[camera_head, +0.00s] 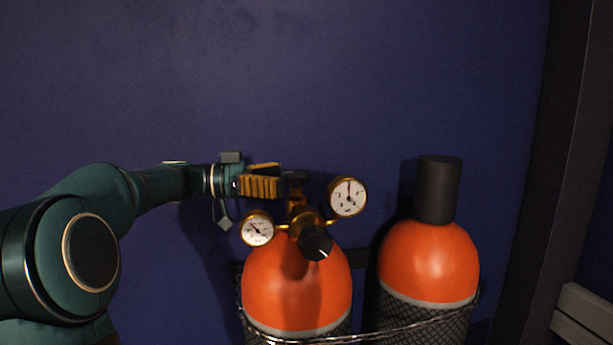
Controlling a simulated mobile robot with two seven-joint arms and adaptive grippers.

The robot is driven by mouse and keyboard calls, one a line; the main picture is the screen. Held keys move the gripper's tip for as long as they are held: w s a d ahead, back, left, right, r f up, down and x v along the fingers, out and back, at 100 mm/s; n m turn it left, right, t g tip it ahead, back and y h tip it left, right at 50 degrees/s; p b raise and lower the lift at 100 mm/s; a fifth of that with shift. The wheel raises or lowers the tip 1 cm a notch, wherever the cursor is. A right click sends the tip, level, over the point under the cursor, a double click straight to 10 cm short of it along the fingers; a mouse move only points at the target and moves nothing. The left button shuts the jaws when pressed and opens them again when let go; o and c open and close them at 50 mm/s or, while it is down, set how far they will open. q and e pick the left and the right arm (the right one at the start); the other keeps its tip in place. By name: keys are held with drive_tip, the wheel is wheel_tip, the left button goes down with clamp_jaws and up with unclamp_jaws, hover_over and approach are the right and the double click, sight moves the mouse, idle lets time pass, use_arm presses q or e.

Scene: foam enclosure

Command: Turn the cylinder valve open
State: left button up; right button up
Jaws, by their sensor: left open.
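The left orange gas cylinder (285,288) stands upright with a brass regulator on top. Its valve handwheel (295,176) is a small dark knob above the brass valve stem (296,201). The regulator carries two round gauges, one at lower left (257,229) and one at upper right (348,197), and a black knob (315,243) at the front. My left gripper (277,181) comes in from the left at the height of the handwheel. Its ribbed yellow fingers are open, with their tips right beside the handwheel; I cannot tell whether they touch it. My right gripper is not in view.
A second orange cylinder (429,262) with a black cap (438,190) stands to the right. A chain (385,333) runs across the front of both cylinders. A dark blue wall (330,80) is close behind. A dark frame post (570,150) rises at the right.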

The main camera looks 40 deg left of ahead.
sight(307, 179)
use_arm(q)
drive_tip(key=shift+p+x, duration=0.3)
drive_tip(key=shift+x, duration=2.45)
drive_tip(key=shift+c, duration=0.4)
drive_tip(key=c, duration=1.3)
drive_tip(key=shift+o, duration=0.2)
drive_tip(key=shift+f, duration=0.1)
